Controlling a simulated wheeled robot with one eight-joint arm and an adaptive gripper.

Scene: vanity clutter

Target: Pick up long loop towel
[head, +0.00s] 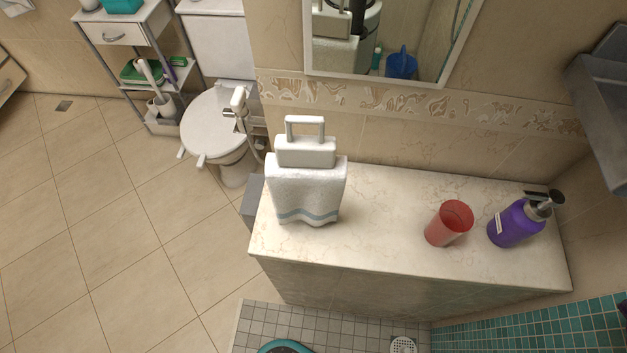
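A white towel (306,192) with a grey-blue wavy stripe near its lower edge hangs at the left end of the marble-look counter (375,220). It hangs below a white block-like holder (305,152) with a loop-shaped handle on top. The towel's back side is hidden, and I cannot tell how it is fixed to the holder. My gripper is not in view.
A red cup (449,224) and a purple pump bottle (518,222) stand on the counter's right half. The counter between towel and cup is clear. A mirror (400,40) hangs behind. A toilet (214,125) and a shelf rack (135,60) stand left; open tiled floor lies front left.

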